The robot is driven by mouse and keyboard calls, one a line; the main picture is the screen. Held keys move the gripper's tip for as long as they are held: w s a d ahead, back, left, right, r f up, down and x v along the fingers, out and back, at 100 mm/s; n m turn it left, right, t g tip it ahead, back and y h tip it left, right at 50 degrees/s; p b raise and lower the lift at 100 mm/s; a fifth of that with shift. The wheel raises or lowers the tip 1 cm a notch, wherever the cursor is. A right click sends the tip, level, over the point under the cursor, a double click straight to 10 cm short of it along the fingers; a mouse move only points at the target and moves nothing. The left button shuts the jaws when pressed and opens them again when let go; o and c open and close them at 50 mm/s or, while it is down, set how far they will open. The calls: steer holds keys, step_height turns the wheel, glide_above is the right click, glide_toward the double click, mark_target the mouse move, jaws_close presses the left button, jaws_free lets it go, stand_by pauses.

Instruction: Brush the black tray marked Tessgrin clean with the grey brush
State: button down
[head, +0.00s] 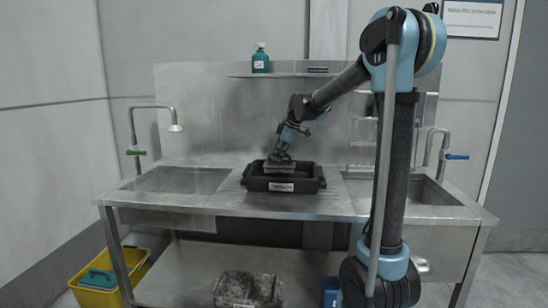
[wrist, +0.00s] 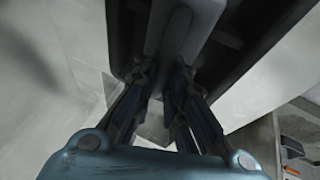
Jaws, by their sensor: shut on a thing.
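The black tray (head: 284,185) with a white label on its front sits on the middle of the steel counter; the label's print is too small to read surely. My gripper (head: 281,153) is over the tray, pointing down, shut on the grey brush (head: 279,164). The brush's head is low at the tray's back left; whether it touches the floor is hidden by the rim. In the wrist view the fingers of my gripper (wrist: 165,85) close on the brush's grey handle (wrist: 185,22), with the dark tray (wrist: 245,40) behind it.
Steel sinks lie left (head: 180,180) and right (head: 415,190) of the tray, each with a tap. A green bottle (head: 260,60) stands on the back shelf. Below are a speckled dark box (head: 246,288) and a yellow bucket (head: 100,297). The counter beside the tray is clear.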

steer(key=shift+s+d, duration=0.1)
steer(key=shift+d, duration=2.65)
steer(key=shift+a, duration=2.05)
steer(key=shift+r, duration=0.2)
step_height(320, 180, up, 10)
steer(key=shift+f, duration=0.15)
